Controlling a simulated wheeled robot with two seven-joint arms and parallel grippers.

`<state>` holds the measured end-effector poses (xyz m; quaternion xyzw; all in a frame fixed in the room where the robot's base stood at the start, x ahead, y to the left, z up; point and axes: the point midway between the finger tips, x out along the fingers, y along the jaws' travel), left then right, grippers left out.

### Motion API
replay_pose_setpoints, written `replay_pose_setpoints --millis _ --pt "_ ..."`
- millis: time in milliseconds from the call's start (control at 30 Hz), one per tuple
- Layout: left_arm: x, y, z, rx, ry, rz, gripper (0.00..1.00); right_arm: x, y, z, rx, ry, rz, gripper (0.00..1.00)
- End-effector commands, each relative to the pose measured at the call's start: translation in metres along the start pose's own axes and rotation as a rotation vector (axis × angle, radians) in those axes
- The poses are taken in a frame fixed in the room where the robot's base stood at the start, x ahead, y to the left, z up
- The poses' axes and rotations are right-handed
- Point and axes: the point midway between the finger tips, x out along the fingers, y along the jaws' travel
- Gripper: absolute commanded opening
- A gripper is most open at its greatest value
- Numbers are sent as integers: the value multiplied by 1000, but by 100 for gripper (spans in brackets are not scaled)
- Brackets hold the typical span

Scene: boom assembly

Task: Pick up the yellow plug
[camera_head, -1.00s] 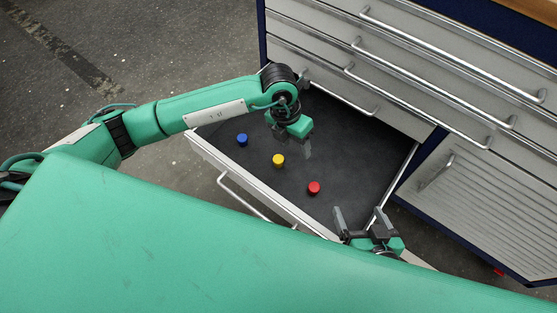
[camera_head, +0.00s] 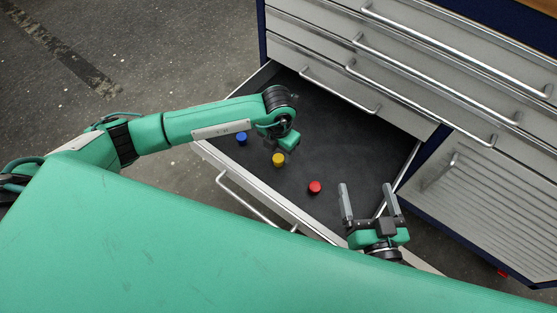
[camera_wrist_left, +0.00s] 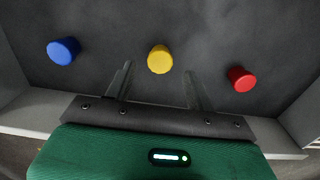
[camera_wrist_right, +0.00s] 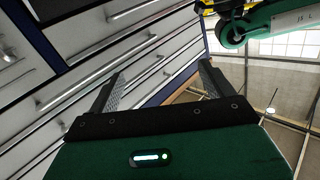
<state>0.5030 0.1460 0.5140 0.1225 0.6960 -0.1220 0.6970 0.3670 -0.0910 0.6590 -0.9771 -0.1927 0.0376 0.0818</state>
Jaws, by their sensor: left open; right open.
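The yellow plug (camera_head: 278,160) stands in the open drawer, between the blue plug (camera_head: 241,138) and the red plug (camera_head: 315,187). In the left wrist view the yellow plug (camera_wrist_left: 160,59) lies ahead of and between the fingers of my open, empty left gripper (camera_wrist_left: 158,88). In the head view my left gripper (camera_head: 287,148) is above the drawer close to the yellow plug, its fingers mostly hidden. My right gripper (camera_head: 368,203) is open and empty near the drawer's right front corner, its fingers pointing up in the picture.
The open drawer (camera_head: 340,130) has a dark bare floor and a light front wall with a handle (camera_head: 245,200). The closed drawers (camera_head: 420,60) of the cabinet rise behind it with bar handles. In the left wrist view the blue plug (camera_wrist_left: 62,51) and red plug (camera_wrist_left: 241,79) flank the yellow one.

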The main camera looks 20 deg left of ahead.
Motion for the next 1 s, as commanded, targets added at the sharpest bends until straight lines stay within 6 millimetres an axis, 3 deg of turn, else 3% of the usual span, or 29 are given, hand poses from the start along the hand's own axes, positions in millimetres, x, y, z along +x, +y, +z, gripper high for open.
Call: replay_pose_setpoints --millis 300,600,833,1000 --pt "38 0 1 1 2 -1 55 8 9 -46 -35 237 6 84" --pt "41 0 1 1 1 -1 55 8 10 -52 -38 260 7 84" --pt "41 0 1 1 1 -1 10 8 10 -52 -38 259 7 84" --pt "40 0 1 1 1 -1 7 8 10 -51 -38 259 7 84"
